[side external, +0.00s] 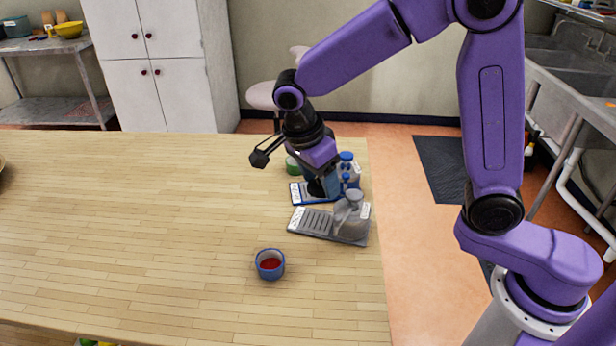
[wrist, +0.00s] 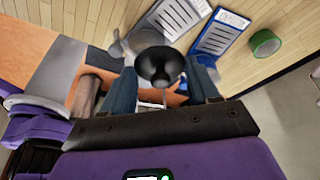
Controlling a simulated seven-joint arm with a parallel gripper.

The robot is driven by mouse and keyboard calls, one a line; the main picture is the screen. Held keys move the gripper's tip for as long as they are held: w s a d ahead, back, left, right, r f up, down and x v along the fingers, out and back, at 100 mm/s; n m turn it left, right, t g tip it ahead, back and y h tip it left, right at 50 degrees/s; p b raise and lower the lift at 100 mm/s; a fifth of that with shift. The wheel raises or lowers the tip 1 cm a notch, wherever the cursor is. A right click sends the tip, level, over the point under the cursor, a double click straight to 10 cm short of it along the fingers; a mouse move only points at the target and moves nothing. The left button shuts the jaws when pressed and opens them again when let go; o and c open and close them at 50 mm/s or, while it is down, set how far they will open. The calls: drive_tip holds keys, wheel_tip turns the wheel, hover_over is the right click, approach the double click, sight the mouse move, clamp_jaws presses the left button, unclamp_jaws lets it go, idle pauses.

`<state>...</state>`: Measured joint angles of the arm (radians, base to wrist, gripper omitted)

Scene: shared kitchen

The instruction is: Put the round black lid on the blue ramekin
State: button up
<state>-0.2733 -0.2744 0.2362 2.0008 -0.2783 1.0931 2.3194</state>
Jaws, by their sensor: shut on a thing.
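The round black lid (wrist: 160,64) is between the fingers of my gripper (wrist: 163,80) in the wrist view, its dark disc facing the camera. My gripper (side external: 326,182) is shut on it, over the blue-edged caddy at the table's right side in the side view. There the lid shows only as a dark shape by the fingers, partly hidden. The blue ramekin (side external: 270,275) stands upright and uncovered nearer the front of the table, with red contents (side external: 270,263) inside. It is apart from my gripper, below and to its left in the side view. I cannot make it out in the wrist view.
A blue-edged caddy (side external: 299,193) and a grey caddy (side external: 312,222) sit near the table's right edge; the grey one lies between my gripper and the ramekin. A green roll (side external: 292,166) is behind them. The wooden table (side external: 140,230) is clear to the left.

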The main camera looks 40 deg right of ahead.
drive_tip(key=s+a+f+n+t, duration=0.1)
drive_tip(key=a+f+n+t, duration=0.15)
drive_tip(key=a+n, duration=0.9)
drive_tip(key=shift+s+a+f+m+y, duration=0.15)
drive_tip(key=shift+a+f+m, duration=0.25)
drive_tip(key=shift+f, duration=0.6)
drive_tip(key=shift+w+a+f+m+y, duration=0.1)
drive_tip(key=shift+a+f+m, duration=0.3)
drive_tip(key=shift+f, duration=0.6)
drive_tip(key=shift+s+a+f+m+y, duration=0.15)
drive_tip(key=shift+a+f+m, duration=0.25)
drive_tip(key=shift+f, duration=0.6)
drive_tip(key=shift+d+f, duration=0.1)
drive_tip(key=shift+f, duration=0.45)
drive_tip(key=o, duration=0.7)
drive_tip(key=shift+o, duration=0.2)
drive_tip(key=v, duration=1.1)
drive_tip(key=shift+w, duration=0.1)
